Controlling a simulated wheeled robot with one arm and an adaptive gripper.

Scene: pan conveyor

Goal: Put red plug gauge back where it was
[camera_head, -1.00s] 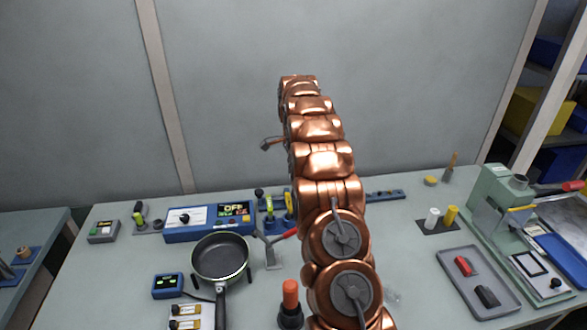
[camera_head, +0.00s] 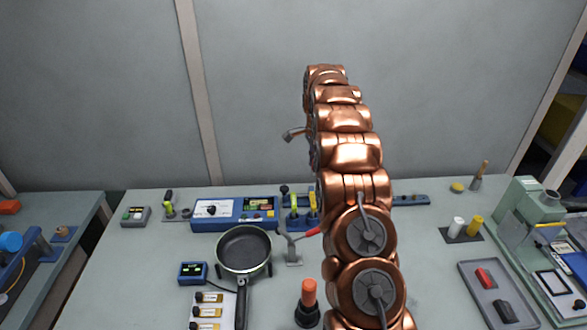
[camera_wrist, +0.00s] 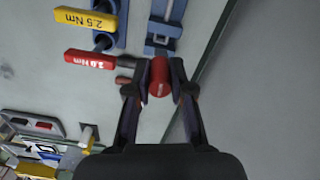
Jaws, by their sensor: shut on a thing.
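The red plug gauge (camera_wrist: 160,77) is a short red cylinder between the fingertips of my gripper (camera_wrist: 160,82) in the wrist view. My gripper is shut on it. Just beyond it in that view is a blue fixture (camera_wrist: 163,28) with a slot. I cannot tell whether the gauge touches it. In the head view my copper arm hides my gripper and the gauge; a blue strip (camera_head: 411,200) shows to the right of the arm at the back of the table.
In the wrist view, a red 2.0 Nm handle (camera_wrist: 88,59) and a yellow 2.5 Nm handle (camera_wrist: 85,19) lie left of my gripper. In the head view, a pan (camera_head: 243,250) and an orange-topped post (camera_head: 309,292) stand left of my arm. A grey tray (camera_head: 490,300) is at right.

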